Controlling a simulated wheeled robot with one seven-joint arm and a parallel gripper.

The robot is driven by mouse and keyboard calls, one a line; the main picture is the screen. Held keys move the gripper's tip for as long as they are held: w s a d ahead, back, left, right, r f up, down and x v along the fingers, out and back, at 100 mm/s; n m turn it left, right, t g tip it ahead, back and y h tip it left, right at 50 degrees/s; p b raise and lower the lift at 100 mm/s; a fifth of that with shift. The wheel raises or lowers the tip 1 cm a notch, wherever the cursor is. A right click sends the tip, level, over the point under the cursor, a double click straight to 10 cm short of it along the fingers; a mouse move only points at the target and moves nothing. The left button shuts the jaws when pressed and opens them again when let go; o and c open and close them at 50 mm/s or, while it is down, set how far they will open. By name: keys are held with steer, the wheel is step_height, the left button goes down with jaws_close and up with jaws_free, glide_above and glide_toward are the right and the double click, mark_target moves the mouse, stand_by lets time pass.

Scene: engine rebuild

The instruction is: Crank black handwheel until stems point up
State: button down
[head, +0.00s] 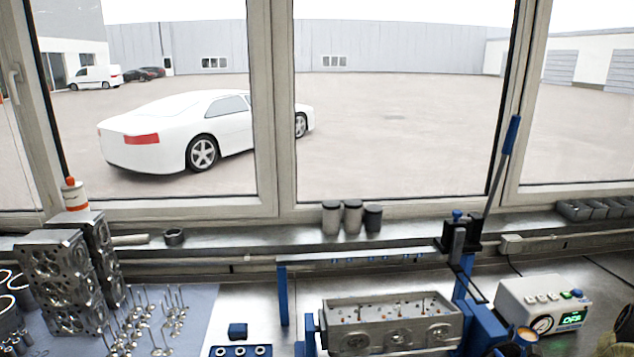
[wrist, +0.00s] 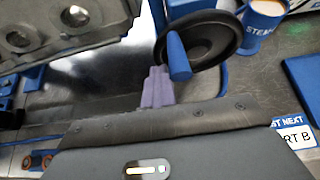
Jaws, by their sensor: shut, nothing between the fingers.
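The black handwheel (wrist: 236,38) shows at the top of the wrist view, with a blue crank handle (wrist: 178,57) sticking out toward the camera on its left side. My gripper (wrist: 157,86) is shut and empty, its pale purple fingers just below and left of the handle. I cannot tell if they touch it. A grey metal cylinder head (head: 390,328) sits in a blue fixture (head: 308,335) in the head view, with a few thin stems standing up from its top face. Part of it shows at upper left in the wrist view (wrist: 55,28). The handwheel and my gripper are not discernible in the head view.
A blue mug (wrist: 263,18) stands right of the wheel. A blue lever press (head: 462,240) rises behind the fixture. A white gauge box (head: 540,305) stands at right. Loose valves (head: 150,320) and stacked heads (head: 65,280) fill the left bench.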

steer(key=shift+d+r, duration=0.15)
steer(key=shift+r, duration=0.05)
steer(key=shift+s, duration=0.1)
steer(key=shift+d+r, duration=0.35)
steer(key=shift+r, duration=0.05)
steer(key=shift+d+r, duration=0.25)
steer(key=shift+r, duration=0.1)
stand_by(0.4)
steer(key=shift+d+r, duration=0.3)
steer(key=shift+d, duration=0.1)
